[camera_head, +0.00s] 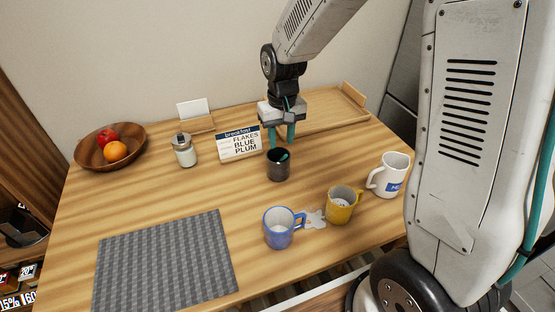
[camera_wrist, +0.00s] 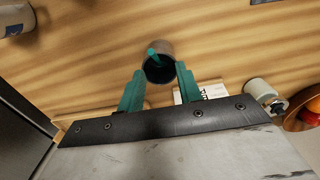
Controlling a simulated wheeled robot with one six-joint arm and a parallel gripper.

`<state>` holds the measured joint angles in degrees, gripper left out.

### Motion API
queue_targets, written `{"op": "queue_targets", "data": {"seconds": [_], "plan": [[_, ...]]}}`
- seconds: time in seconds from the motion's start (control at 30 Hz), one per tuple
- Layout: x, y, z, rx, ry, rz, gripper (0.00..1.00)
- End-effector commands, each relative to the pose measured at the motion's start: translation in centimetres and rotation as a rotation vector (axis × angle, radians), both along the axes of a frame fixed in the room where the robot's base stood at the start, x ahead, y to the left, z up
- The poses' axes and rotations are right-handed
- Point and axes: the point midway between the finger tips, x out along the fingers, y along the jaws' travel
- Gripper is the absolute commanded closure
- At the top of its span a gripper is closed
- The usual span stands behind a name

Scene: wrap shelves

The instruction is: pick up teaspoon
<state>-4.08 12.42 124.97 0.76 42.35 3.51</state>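A teal teaspoon (camera_wrist: 153,54) stands in a dark cup (camera_wrist: 159,72), with its end sticking up past the rim. In the head view the dark cup (camera_head: 278,167) is near the middle of the table, and the teaspoon's end (camera_head: 284,156) shows at its rim. The rest of the spoon is hidden in the cup. My gripper (camera_head: 281,142) is above and just behind the cup, pointing down. In the wrist view its two teal fingers (camera_wrist: 160,72) are spread apart with nothing between them, close to the cup's near side.
A breakfast sign (camera_head: 240,143) stands left of the cup, with a lidded jar (camera_head: 184,150) beyond it. A blue mug (camera_head: 278,236), a yellow mug (camera_head: 340,211) and a white mug (camera_head: 394,170) stand in front and to the right. A wooden tray (camera_head: 338,122) lies behind.

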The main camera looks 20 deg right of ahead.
Motion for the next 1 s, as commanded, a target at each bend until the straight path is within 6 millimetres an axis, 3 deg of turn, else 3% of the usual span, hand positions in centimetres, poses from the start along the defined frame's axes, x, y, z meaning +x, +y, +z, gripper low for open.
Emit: {"op": "queue_targets", "data": {"seconds": [0.5,0.77,0.8,0.9,1.0], "plan": [[0.6,-0.7,-6.6,-0.001,0.006,-0.01,0.65],[0.7,-0.4,-7.0,0.0,0.003,-0.008,0.65],[0.7,-0.4,-7.0,0.0,0.003,-0.008,0.68],[0.7,-0.4,-7.0,0.0,0.003,-0.008,0.96],[0.7,-0.4,-6.9,0.0,0.003,-0.008,1.0]]}}
